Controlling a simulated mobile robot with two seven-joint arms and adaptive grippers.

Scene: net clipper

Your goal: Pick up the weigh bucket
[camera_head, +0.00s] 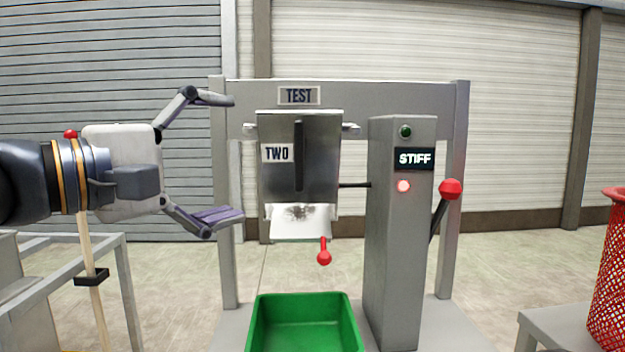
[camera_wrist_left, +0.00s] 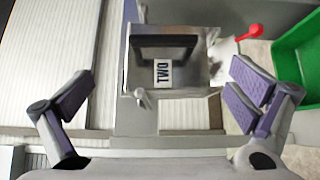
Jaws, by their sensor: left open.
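The weigh bucket (camera_head: 322,165) is a grey metal box labelled TWO with a dark upright handle bar (camera_head: 298,155) on its front. It hangs in a grey stand under a TEST sign; a pale flap with a dark smudge and a red-knobbed lever (camera_head: 324,257) are at its bottom. My left gripper (camera_head: 228,158) is open and empty, apart from the bucket on its left, with its fingers spread above and below. In the left wrist view the bucket (camera_wrist_left: 190,75) lies ahead, between the spread fingers of the gripper (camera_wrist_left: 165,95). My right gripper is not seen.
A green bin (camera_head: 305,310) stands below the bucket. A grey post (camera_head: 390,240) with a STIFF display, lit red button and red-knobbed lever (camera_head: 450,188) stands close on the right. The stand's left upright (camera_head: 228,270) is near my gripper. A red mesh basket (camera_head: 610,270) is far right.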

